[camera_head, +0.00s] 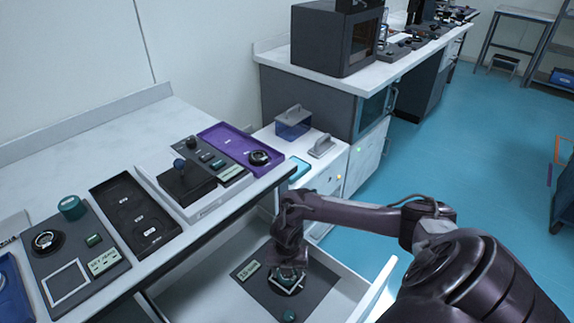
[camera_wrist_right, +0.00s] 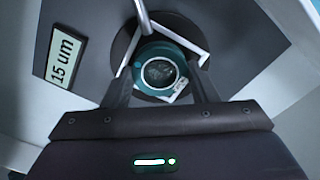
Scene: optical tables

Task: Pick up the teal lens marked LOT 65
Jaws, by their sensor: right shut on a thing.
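A teal ring-shaped lens (camera_wrist_right: 159,72) with a dark glass centre sits between the fingers of my right gripper (camera_wrist_right: 160,90) in the right wrist view. A small white tag is on its near right side, and its print is too small to read. My right gripper (camera_head: 287,268) reaches down into an open drawer in the head view and is shut on the lens. The lens is over a round dark base with a light metal frame (camera_wrist_right: 185,40). I cannot tell whether it still touches that base. My left gripper is out of view.
The open white drawer (camera_head: 375,290) holds a grey mat with a label reading 15 um (camera_wrist_right: 64,60) and a small teal knob (camera_head: 289,316). The bench at left carries a purple tray (camera_head: 222,137), a black tray (camera_head: 122,190) and a teal cylinder (camera_head: 71,206).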

